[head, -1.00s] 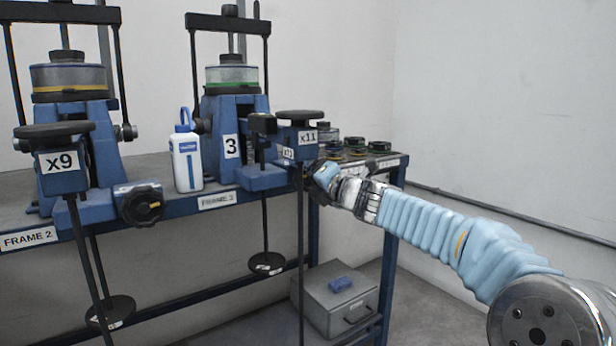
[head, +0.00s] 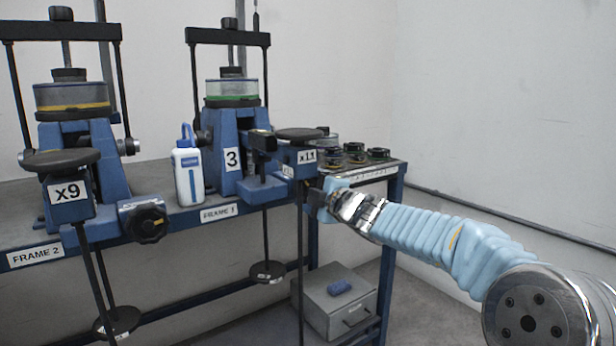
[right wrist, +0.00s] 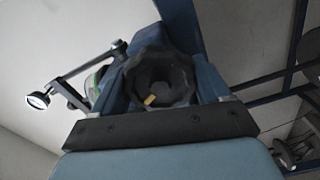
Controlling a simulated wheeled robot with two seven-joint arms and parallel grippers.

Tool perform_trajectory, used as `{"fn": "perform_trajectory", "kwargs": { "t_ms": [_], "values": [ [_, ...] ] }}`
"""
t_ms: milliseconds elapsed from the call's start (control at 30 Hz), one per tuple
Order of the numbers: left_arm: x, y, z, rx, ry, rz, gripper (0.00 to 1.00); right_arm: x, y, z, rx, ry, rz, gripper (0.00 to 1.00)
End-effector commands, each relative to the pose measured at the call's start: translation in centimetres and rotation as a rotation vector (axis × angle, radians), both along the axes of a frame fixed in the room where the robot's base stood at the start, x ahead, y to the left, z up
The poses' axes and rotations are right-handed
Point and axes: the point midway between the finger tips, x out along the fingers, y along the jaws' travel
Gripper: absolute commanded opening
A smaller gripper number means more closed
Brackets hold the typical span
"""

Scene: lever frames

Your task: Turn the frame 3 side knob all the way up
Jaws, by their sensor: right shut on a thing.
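Frame 3 (head: 232,120) is a blue lever frame with a "3" label, at the middle of the bench in the head view. Its side knob (right wrist: 158,75) is black and lobed with a small yellow mark, seen face-on in the right wrist view. In the head view the knob is hidden at the x11 block (head: 306,158) and my gripper. My right gripper (head: 320,200) comes in from the right, just below the x11 block, and is shut on the knob. Its fingertips are mostly hidden in both views. My left gripper is not in view.
A white bottle (head: 188,172) stands left of frame 3. Frame 2 (head: 84,150), with its own side knob (head: 147,219), is further left. Several dark round pieces (head: 356,153) sit at the bench's right end. A grey box (head: 340,308) stands below. Free space lies to the right.

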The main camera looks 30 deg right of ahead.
Motion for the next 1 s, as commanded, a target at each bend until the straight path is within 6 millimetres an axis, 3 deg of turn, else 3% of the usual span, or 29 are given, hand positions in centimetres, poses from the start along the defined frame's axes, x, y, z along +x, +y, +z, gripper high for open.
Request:
{"fn": "perform_trajectory", "kwargs": {
  "t_ms": [33, 133, 167, 267, 567, 1000],
  "values": [
    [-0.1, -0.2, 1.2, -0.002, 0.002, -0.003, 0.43, 0.1, 0.0, 0.6, 0.058, 0.006, 0.000, 0.22],
    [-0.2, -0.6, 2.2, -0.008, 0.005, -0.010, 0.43, 0.1, 0.1, 0.6, 0.167, 0.014, 0.001, 0.22],
    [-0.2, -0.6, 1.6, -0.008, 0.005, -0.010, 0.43, 0.1, 0.1, 0.1, 0.161, 0.011, 0.002, 0.81],
    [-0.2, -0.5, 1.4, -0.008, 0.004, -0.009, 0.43, 0.1, 0.1, 0.1, 0.155, 0.010, 0.001, 0.96],
    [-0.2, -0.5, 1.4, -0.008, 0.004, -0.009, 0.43, -0.2, 0.0, 0.1, 0.151, 0.009, 0.001, 0.96],
    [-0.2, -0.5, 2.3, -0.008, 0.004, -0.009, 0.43, -5.5, -0.4, 0.3, 0.151, 0.008, 0.001, 0.96]
  ]
}}
